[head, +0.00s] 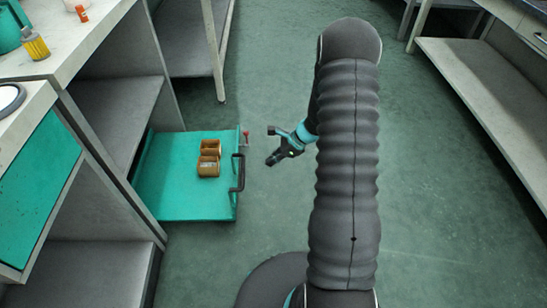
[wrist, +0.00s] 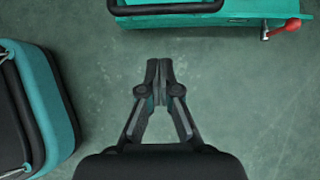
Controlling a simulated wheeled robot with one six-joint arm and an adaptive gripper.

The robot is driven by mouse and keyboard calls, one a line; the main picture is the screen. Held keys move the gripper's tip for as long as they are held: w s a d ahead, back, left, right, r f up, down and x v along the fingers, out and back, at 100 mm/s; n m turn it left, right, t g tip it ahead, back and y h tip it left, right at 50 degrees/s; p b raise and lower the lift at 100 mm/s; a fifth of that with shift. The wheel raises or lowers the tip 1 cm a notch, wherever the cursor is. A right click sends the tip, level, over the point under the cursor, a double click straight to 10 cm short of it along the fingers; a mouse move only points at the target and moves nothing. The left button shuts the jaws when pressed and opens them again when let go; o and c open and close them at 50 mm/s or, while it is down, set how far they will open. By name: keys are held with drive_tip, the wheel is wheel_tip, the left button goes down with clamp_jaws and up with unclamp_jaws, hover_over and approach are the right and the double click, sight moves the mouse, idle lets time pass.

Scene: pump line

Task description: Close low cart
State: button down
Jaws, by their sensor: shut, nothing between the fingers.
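The low cart (head: 160,190) is a flat teal platform partly out from under the bench at the left. Its black handle (head: 239,172) is on the right-hand edge, with a small red-ended lever (head: 245,136) close by. Two small brown bins (head: 208,158) stand on the cart. My gripper (head: 271,147) is over the floor to the right of the handle, apart from it. In the wrist view my gripper (wrist: 159,66) is shut and empty, its tips short of the cart's handle (wrist: 165,8) at the top. The red lever (wrist: 290,26) shows at upper right.
Workbenches with shelves (head: 115,100) stand at the left and another bench (head: 490,95) at the right.

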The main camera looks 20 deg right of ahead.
drive_tip(key=w+a+f, duration=0.2)
drive_tip(key=a+f, duration=0.3)
drive_tip(key=a, duration=0.2)
drive_tip(key=shift+w+a, duration=0.15)
drive_tip(key=shift+w, duration=0.05)
drive_tip(key=shift+f, duration=0.1)
